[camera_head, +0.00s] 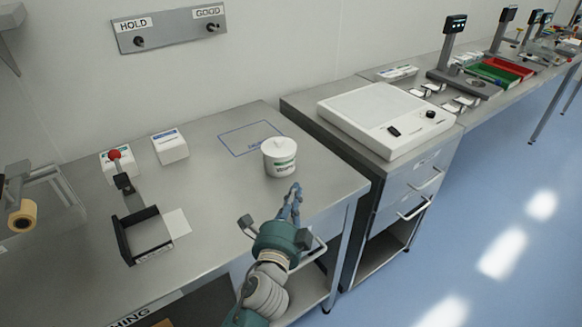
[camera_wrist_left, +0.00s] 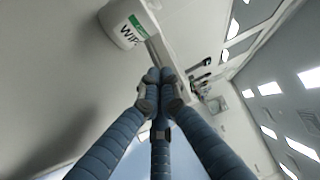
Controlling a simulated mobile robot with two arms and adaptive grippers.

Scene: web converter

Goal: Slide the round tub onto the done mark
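The round tub (camera_head: 279,158) is white with a lid and a green-and-white label. It stands upright on the grey bench, just in front of the blue outlined done mark (camera_head: 234,153). Its upper part hides the mark's near right corner and some of its lettering. In the left wrist view the tub (camera_wrist_left: 122,24) shows at the top, left of the fingertips. My left gripper (camera_head: 295,190) has its blue fingers together and empty, low at the tub's near right side. The left wrist view shows the fingertips (camera_wrist_left: 160,76) closed together. I cannot tell whether they touch the tub. My right gripper is not in view.
A white box (camera_head: 170,147) stands left of the mark. A black tray fixture (camera_head: 143,236) and a red-knobbed device (camera_head: 116,160) are farther left. A white flat machine (camera_head: 385,115) stands on the neighbouring bench to the right.

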